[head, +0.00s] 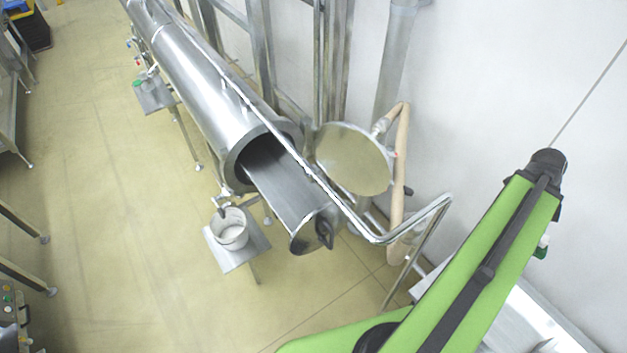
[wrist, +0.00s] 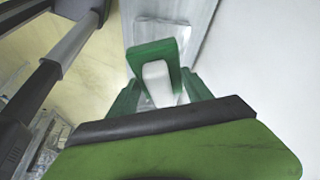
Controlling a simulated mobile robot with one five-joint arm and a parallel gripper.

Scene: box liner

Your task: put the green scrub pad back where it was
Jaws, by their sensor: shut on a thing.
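The green scrub pad (wrist: 150,53) shows in the wrist view as a green block, with a white block-shaped part in front of its lower middle. My gripper (wrist: 158,88) is shut on it, with a green finger on each side. The contact faces are partly hidden. In the head view only a small bit of green and white shows behind my arm at the right, too small to tell pad from finger. A grey metal surface lies beyond the pad in the wrist view (wrist: 170,22); I cannot tell whether the pad touches it.
A metal surface (head: 530,318) stands at the lower right by the white wall. A large steel cylinder (head: 205,85) with an open end and a bent rail lies left of my arm. A white bucket (head: 229,232) sits on a small stand. The floor at left is mostly clear.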

